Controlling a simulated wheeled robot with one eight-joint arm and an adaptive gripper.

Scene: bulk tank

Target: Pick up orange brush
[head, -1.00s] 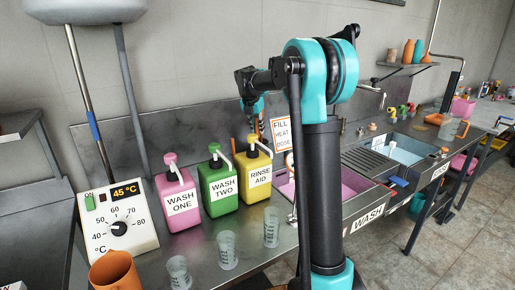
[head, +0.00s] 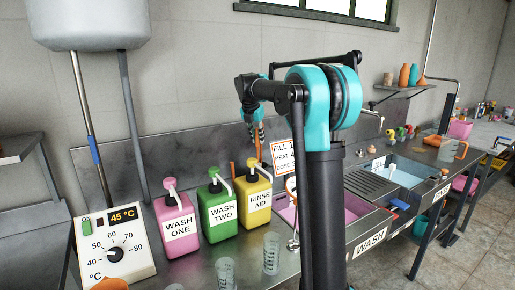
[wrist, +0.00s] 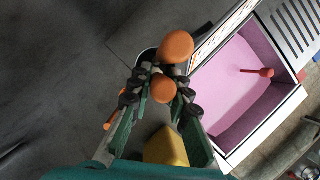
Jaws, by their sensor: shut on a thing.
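The orange brush (wrist: 176,47) shows in the wrist view as two rounded orange ends, one at and one just beyond my fingertips. My gripper (wrist: 158,84) is shut on it. In the head view my gripper (head: 257,128) points down above and behind the yellow rinse aid bottle (head: 254,200). A thin orange length (head: 259,147) shows below the fingers. The fingers hide part of the brush in the wrist view.
Pink (head: 176,224) and green (head: 218,212) pump bottles stand left of the yellow one. Clear cups (head: 271,253) stand in front. The pink-filled sink (wrist: 235,85), holding an orange-red knobbed item (wrist: 262,72), lies right. A grey wall panel stands behind.

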